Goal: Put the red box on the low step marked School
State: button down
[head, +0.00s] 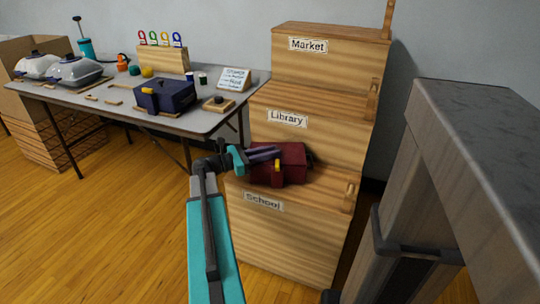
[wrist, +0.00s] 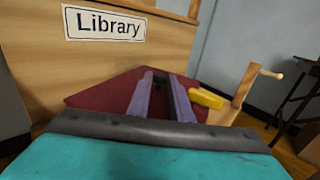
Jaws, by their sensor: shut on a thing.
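The red box (head: 291,172), with a yellow clasp, is at the low step marked School (head: 290,228), against the front of the Library step (head: 310,137). Its underside is level with the School step's top or very close to it; I cannot tell whether it bears on the wood. My gripper (head: 268,153) reaches in from the left and is shut on the red box. In the wrist view, my gripper's two purple fingers (wrist: 163,97) lie over the red box (wrist: 100,90), with the Library label behind.
The Market step (head: 330,62) is the highest, at the back. A table (head: 205,122) at left holds a dark blue box (head: 165,95), a sign (head: 234,79) and lidded dishes (head: 75,71). A grey-topped counter (head: 470,110) stands close on the right. Wooden floor lies open at front left.

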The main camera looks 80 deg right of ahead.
dwell(0.3)
jog(key=c, duration=1.6)
grip_release()
jog(key=shift+f, duration=0.1)
jog(key=shift+w, duration=0.1)
jog(key=shift+w+a+r+p, duration=0.2)
jog(key=shift+w+a+p, duration=0.1)
jog(key=shift+w+a, duration=0.25)
jog(key=p+v, duration=0.2)
jog(key=v, duration=0.8)
jog(key=shift+w+a, duration=0.1)
jog(key=shift+w, duration=0.1)
